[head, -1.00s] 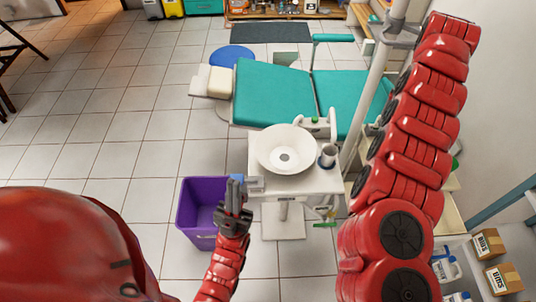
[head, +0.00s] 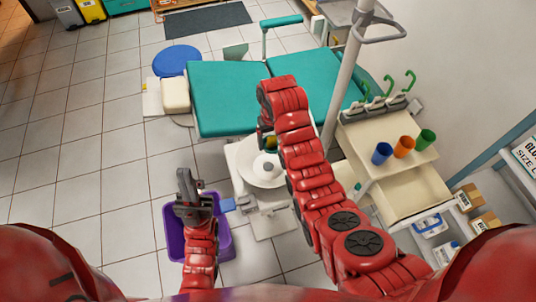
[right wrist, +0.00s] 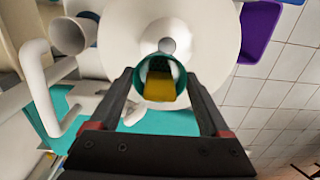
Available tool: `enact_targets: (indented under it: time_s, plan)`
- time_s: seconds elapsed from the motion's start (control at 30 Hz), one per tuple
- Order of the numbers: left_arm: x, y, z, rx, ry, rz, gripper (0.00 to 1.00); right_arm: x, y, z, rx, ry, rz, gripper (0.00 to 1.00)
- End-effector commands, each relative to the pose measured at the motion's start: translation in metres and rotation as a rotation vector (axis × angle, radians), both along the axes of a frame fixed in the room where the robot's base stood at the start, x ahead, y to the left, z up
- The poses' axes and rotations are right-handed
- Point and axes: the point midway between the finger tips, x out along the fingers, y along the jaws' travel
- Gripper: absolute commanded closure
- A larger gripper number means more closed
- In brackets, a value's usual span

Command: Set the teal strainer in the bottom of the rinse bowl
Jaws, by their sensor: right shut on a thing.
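The white rinse bowl (head: 256,180) stands beside the dental chair, partly hidden by my right arm in the head view. In the right wrist view the bowl (right wrist: 215,28) lies beyond my fingers, with a grey round drain (right wrist: 167,45) in its middle. My right gripper (right wrist: 162,82) is shut on the teal strainer (right wrist: 143,88), which shows as a teal ring with a yellow piece in it. The strainer appears just off the drain in that view; its height above the bowl is unclear. My left gripper (head: 187,188) is over the purple bin, away from the bowl; its opening is unclear.
A purple bin (head: 220,240) stands at the front left of the bowl. A grey cup (right wrist: 70,35) and a white curved pipe (right wrist: 38,85) are beside the bowl. Blue, orange and green cups (head: 404,147) stand on a cabinet at right. A pole (head: 345,75) rises behind my right arm.

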Motion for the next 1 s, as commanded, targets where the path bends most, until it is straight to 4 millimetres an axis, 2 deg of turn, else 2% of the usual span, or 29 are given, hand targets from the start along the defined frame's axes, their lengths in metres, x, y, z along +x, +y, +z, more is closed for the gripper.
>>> enact_targets:
  time_s: [0.17,0.37,0.4,0.47,1.0]
  plan:
    - [0.0,0.0,-0.002,0.0,0.001,0.0,1.0,-0.015,0.012,-0.015,-0.001,-0.003,0.01,0.72]
    - [0.0,0.0,-0.035,0.0,0.001,0.0,1.0,-0.017,0.012,-0.049,-0.002,-0.003,0.01,0.72]
    - [0.0,0.0,-0.019,0.0,0.002,0.0,1.0,-0.017,0.012,-0.047,-0.004,0.002,0.011,0.72]
    - [0.0,0.0,-0.014,0.0,0.0,0.0,1.0,-0.019,0.012,-0.06,-0.005,0.007,0.01,0.72]
    - [0.0,0.0,-0.001,0.0,0.0,0.0,1.0,-0.017,0.012,-0.11,-0.003,-0.001,0.01,0.72]
